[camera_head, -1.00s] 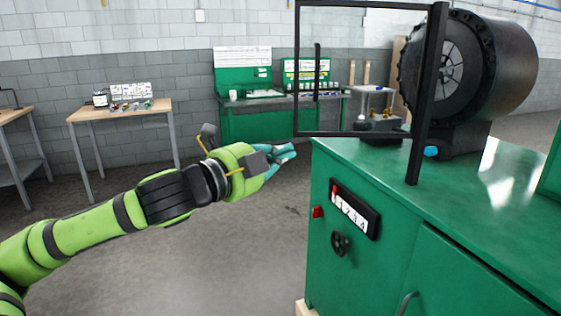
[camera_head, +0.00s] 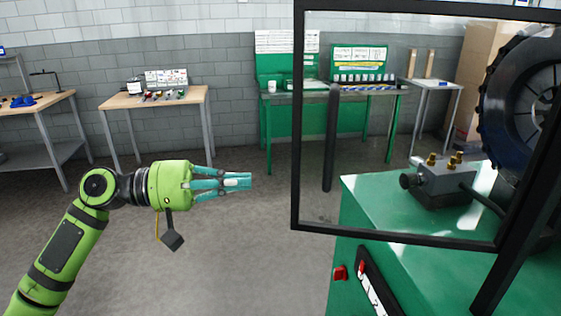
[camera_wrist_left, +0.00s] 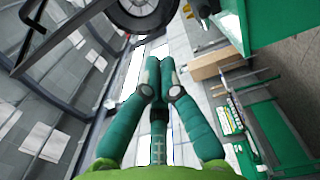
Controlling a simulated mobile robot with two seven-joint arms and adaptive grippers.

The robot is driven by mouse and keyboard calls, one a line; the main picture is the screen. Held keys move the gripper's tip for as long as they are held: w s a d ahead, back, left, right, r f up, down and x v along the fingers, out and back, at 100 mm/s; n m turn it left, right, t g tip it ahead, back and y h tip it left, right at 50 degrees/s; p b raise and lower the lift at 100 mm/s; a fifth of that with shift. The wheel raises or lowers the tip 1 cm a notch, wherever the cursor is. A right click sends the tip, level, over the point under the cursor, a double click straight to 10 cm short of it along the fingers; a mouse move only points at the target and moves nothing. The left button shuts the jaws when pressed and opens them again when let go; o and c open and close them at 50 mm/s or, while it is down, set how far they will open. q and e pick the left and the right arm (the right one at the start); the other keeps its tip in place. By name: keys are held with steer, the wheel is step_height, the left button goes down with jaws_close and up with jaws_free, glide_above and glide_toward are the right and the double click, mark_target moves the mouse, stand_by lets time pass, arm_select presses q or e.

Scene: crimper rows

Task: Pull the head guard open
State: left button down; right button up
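The head guard (camera_head: 297,120) is a clear panel in a black frame, at the right of the head view. It stands in front of the dark crimper head (camera_head: 515,100). A black upright handle bar (camera_head: 331,140) sits near the guard's left edge. My left gripper (camera_head: 247,181) is left of the guard, apart from it, its teal fingers pointing right. The fingers are drawn together with nothing between them. In the left wrist view the fingers (camera_wrist_left: 158,70) show close together, and a black frame bar (camera_wrist_left: 65,38) crosses the upper left. My right gripper is out of view.
The green machine cabinet (camera_head: 400,195) fills the lower right, with a grey fitting block (camera_head: 442,183) on top. A green workbench (camera_head: 335,93) and a wooden table (camera_head: 155,98) stand at the back. The floor between my left arm and the cabinet is clear.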

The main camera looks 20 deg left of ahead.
arm_select(q)
steer(key=s+r+p+x, duration=0.1)
steer(key=p+x, duration=0.5)
steer(key=x, duration=0.4)
steer(key=s, duration=0.2)
steer(key=s+p, duration=0.1)
steer(key=s, duration=0.1)
steer(key=shift+d+f, duration=0.25)
steer(key=shift+d, duration=0.15)
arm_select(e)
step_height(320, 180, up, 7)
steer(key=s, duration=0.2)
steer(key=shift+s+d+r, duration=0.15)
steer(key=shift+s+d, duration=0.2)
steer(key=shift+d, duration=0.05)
arm_select(q)
steer(key=shift+s, duration=0.1)
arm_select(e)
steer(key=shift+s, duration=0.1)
